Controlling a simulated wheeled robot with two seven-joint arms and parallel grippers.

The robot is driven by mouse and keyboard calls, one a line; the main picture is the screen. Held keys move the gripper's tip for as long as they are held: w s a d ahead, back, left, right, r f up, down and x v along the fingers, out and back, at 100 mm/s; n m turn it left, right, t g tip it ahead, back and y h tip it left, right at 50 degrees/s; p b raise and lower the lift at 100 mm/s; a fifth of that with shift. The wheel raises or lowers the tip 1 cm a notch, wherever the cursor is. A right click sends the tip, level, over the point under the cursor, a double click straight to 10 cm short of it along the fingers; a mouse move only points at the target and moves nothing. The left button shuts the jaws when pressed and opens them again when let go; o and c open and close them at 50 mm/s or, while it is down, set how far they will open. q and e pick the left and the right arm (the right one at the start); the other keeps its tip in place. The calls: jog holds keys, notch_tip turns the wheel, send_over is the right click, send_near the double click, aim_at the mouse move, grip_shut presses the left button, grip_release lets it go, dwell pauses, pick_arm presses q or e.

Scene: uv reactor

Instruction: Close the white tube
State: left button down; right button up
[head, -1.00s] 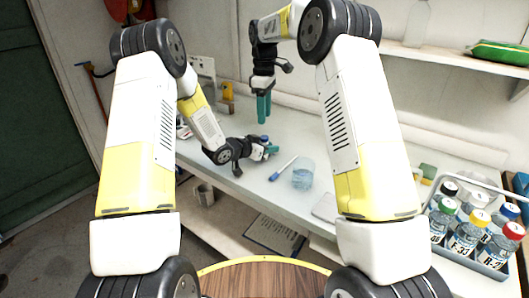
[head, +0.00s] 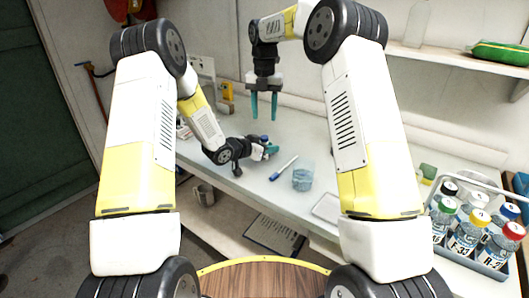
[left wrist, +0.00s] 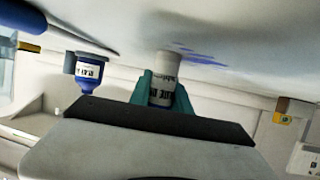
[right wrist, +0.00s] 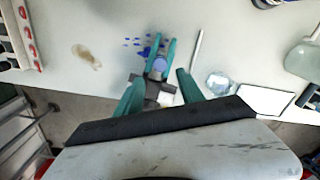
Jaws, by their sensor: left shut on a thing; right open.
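My left gripper (head: 268,151) is low over the table, and its teal fingers are shut on the white tube. In the left wrist view the white tube (left wrist: 162,80) has dark lettering and sits between these fingers. In the right wrist view a round blue spot (right wrist: 160,65) shows between the left fingers; I cannot tell whether it is the tube's end or a cap. My right gripper (head: 264,118) is open and empty, pointing down above the left gripper. In the right wrist view its fingers stand apart on both sides of the left gripper.
A small labelled blue container (left wrist: 88,72) is near the held tube. A rack of capped bottles (head: 478,262) stands at the right. Blue marks show on the table.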

aim_at(265, 137)
jog(key=shift+f, duration=4)
